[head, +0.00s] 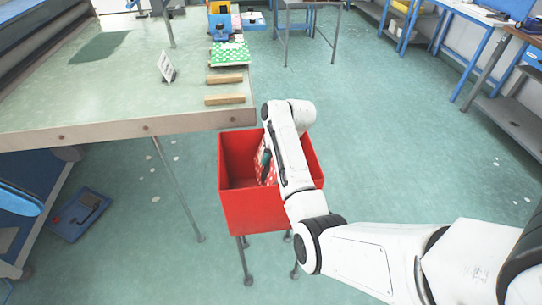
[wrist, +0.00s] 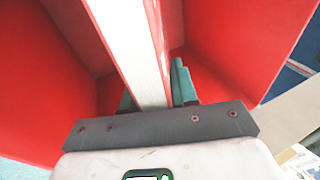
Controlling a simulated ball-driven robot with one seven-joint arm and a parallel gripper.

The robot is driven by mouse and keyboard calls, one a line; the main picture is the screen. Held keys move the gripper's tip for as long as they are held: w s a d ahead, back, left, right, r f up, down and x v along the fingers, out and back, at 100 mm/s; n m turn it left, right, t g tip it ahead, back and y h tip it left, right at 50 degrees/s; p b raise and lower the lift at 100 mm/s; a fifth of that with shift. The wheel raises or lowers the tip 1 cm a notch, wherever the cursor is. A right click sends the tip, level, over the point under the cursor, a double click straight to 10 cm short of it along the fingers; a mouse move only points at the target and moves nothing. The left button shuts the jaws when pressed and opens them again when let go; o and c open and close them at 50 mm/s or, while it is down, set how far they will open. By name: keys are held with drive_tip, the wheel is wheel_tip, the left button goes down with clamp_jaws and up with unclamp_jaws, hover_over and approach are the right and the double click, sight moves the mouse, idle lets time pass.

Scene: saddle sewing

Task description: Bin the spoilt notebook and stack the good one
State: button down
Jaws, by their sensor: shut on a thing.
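A red notebook with white dots (head: 271,174) is held upright in my gripper (head: 265,161), inside the open red bin (head: 262,214). In the wrist view the notebook (wrist: 148,50) is seen edge-on, with pale page edges and a red cover, between the two teal fingers of my gripper (wrist: 155,93). The bin's red walls (wrist: 240,40) surround it there. A green notebook with white dots (head: 229,54) lies flat on the workbench near its right edge. My arm covers part of the bin and of the red notebook, so its lower edge is hidden.
Two wooden strips (head: 224,78) (head: 225,99) lie on the workbench (head: 110,100) in front of the green notebook. A small white sign (head: 166,67) stands to their left. Blue and orange items (head: 222,22) stand behind the green notebook. Floor to the bin's right is open.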

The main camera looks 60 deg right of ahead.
drive_tip(key=shift+f+b, duration=1.5)
drive_tip(key=shift+f, duration=1.5)
drive_tip(key=c, duration=0.8)
unclamp_jaws()
drive_tip(key=shift+f, duration=0.1)
wheel_tip(320, 180, up, 13)
drive_tip(key=p, duration=1.2)
drive_tip(key=shift+p, duration=0.35)
drive_tip(key=shift+r, duration=2.55)
drive_tip(key=shift+a, duration=0.1)
